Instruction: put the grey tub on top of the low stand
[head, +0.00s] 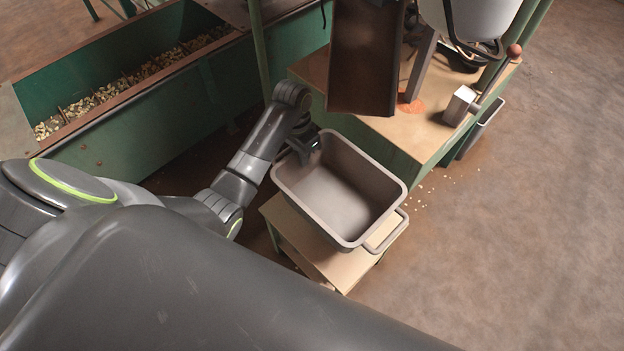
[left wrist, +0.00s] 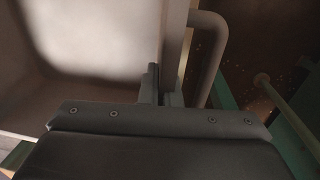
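The grey tub (head: 338,190) is open-topped and looks empty. In the head view it is over the low stand (head: 338,274), which has a pale wooden top and green legs. The tub hides much of the stand top, and I cannot tell whether it rests on the stand or is held just above it. My left gripper (head: 306,143) is at the tub's back left rim. In the left wrist view its fingers (left wrist: 160,88) are closed on the tub's wall (left wrist: 172,45), beside a bar handle (left wrist: 215,48). My right gripper is not in view.
A green trough (head: 150,135) with nuts is at the left. The floor (head: 520,240) at right is open, with a few scattered bits.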

